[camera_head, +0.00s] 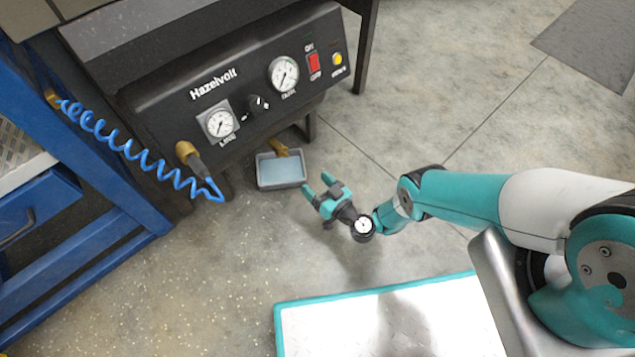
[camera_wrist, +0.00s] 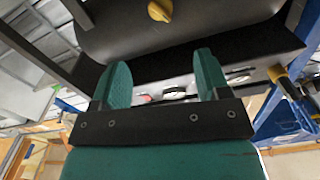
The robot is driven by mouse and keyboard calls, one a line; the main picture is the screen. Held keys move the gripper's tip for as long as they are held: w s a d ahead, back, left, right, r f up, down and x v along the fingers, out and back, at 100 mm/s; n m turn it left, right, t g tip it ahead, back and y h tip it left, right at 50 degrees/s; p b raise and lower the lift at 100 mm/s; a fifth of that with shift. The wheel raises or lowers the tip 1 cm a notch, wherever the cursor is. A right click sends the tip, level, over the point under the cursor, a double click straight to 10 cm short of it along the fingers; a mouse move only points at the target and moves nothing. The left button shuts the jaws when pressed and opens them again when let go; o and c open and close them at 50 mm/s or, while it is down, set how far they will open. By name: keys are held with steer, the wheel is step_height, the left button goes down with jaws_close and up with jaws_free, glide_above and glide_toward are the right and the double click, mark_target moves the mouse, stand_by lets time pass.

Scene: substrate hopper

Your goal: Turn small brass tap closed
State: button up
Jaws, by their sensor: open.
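The small brass tap (camera_head: 280,147) sticks out below the black Hazelvolt machine, just above a grey tray. The tap is beyond the fingertips, not touched.
The grey tray (camera_head: 281,171) holds bluish liquid beneath the tap. The machine's front panel (camera_head: 248,85) has gauges, a black knob and a red switch. A blue coiled hose (camera_head: 125,150) hangs at left from a blue bench (camera_head: 90,235). Floor around my gripper is clear.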

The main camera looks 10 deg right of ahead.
mark_target(285, 156)
steer(key=w+a+n+b, duration=0.1)
steer(key=w+a+b, duration=0.1)
steer(key=w, duration=0.2)
steer(key=w+a+n+b, duration=0.2)
steer(key=w+a+b, duration=0.1)
steer(key=w, duration=0.1)
steer(key=w+a+n+b, duration=0.2)
steer(key=w+a+b, duration=0.1)
steer(key=w, duration=0.1)
steer(key=shift+a+f, duration=0.15)
steer(key=shift+f, duration=0.05)
steer(key=shift+w+a+r+b, duration=0.25)
steer(key=shift+w+a+b, duration=0.15)
steer(key=shift+w+b, duration=0.35)
steer(key=shift+s, duration=0.1)
steer(key=c, duration=0.9)
